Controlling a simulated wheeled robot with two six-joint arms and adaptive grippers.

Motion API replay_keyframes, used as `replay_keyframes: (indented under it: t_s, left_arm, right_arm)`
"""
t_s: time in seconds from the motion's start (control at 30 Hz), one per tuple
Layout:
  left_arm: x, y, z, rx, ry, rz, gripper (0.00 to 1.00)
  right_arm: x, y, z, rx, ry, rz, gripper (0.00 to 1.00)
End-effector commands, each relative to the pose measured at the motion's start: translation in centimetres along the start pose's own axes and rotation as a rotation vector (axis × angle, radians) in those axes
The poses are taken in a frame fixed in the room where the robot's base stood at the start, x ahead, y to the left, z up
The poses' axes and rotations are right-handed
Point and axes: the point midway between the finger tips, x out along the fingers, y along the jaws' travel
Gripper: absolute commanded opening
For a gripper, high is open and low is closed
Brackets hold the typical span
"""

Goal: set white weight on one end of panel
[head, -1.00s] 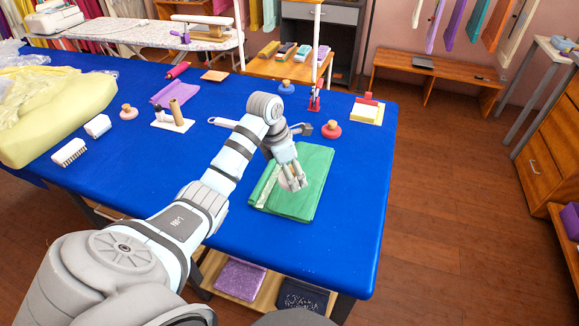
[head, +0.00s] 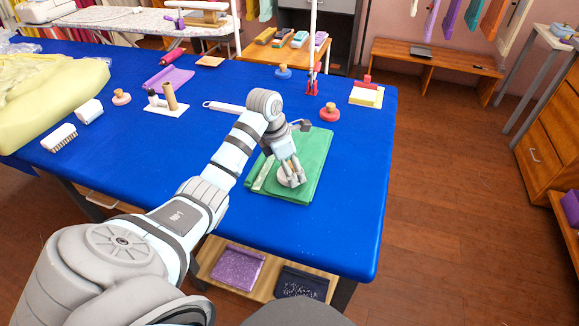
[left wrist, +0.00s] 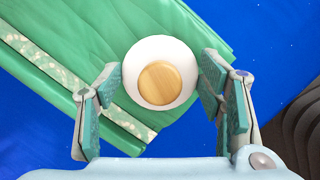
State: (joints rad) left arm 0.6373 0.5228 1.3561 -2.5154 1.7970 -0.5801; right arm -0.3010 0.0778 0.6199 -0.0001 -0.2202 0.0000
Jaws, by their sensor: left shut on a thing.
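The green panel (head: 309,163) lies flat on the blue table, with a pale speckled strip along its left side. The white weight (left wrist: 136,86), a round disc with a wooden knob, is at the panel's near end. In the head view the weight (head: 288,181) is partly hidden by the fingers. My left gripper (head: 292,177) points down over the panel and is shut on the weight. In the left wrist view its fingers (left wrist: 160,84) flank the disc. Whether the weight's underside touches the panel cannot be told. My right gripper is not in view.
A spool stand (head: 168,101), white brushes and yellow fabric (head: 45,105) are to the left.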

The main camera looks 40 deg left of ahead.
Motion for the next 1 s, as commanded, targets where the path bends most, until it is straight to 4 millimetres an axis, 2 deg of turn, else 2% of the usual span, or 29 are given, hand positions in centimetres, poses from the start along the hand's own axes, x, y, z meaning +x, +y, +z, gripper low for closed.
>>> replay_keyframes:
  t_s: [0.47, 0.5, 0.6, 0.9, 1.0]
  left_arm:
    - [0.93, 0.03, -0.26, 0.0, -0.001, 0.001, 0.13]
    - [0.86, 0.03, -0.24, 0.0, -0.001, 0.001, 0.68]
    - [0.84, 0.02, -0.24, 0.0, -0.001, 0.001, 0.84]
    - [0.88, -0.01, -0.31, -0.001, 0.001, -0.001, 0.85]
    - [0.18, 0.06, -0.3, 0.0, 0.001, 0.001, 0.85]
  right_arm:
    - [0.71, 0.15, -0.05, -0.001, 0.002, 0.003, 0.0]
    - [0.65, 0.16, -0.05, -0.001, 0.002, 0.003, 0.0]
    - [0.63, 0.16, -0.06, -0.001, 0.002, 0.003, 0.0]
    - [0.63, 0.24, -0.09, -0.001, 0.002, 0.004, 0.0]
    - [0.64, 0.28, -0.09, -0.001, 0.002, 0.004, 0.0]
